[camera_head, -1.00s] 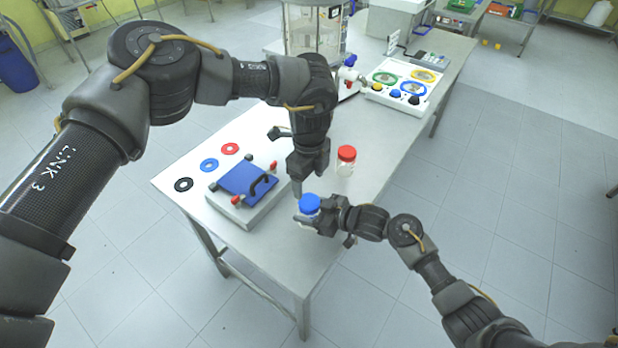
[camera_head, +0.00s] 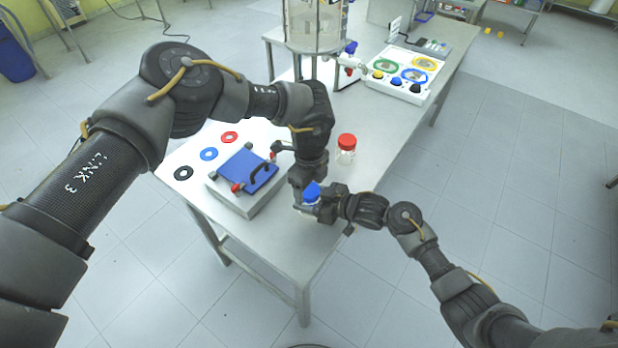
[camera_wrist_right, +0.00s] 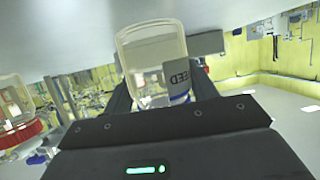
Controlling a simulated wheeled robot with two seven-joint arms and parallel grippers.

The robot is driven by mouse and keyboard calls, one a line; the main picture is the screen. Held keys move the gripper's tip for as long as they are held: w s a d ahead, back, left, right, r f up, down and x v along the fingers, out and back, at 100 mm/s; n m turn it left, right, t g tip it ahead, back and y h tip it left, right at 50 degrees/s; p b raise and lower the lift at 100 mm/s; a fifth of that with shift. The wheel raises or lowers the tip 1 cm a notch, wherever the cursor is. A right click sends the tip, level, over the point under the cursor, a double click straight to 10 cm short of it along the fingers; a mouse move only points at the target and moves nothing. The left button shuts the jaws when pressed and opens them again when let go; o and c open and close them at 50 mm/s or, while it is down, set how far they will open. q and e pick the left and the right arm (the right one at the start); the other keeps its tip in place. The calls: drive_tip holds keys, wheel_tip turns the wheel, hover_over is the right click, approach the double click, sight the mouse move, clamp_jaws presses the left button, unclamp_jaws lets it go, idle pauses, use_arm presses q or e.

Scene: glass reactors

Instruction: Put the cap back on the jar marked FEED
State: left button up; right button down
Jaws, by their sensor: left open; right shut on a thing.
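The jar marked FEED (camera_wrist_right: 148,52) is clear glass; its label, partly turned away, reads "EED" in the right wrist view, where things appear upside down. My right gripper (camera_head: 325,209) is shut on this jar above the near end of the table. The blue cap (camera_head: 311,192) is at the jar's top; a blue edge also shows by the jar's mouth in the wrist view (camera_wrist_right: 181,98). I cannot tell whether it is fully seated. My left gripper (camera_head: 299,198) is open, pointing down right beside the cap; its fingertips are partly hidden.
A red-capped jar (camera_head: 347,150) stands on the table (camera_head: 300,247) just behind my grippers. A glass reactor (camera_head: 315,25) and a white panel (camera_head: 405,75) stand further back.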

use_arm(q)
drive_tip(key=shift+f, duration=0.15)
drive_tip(key=c, duration=1)
drive_tip(key=m, duration=0.6)
drive_tip(key=o, duration=1.1)
drive_tip(key=shift+r, duration=2.25)
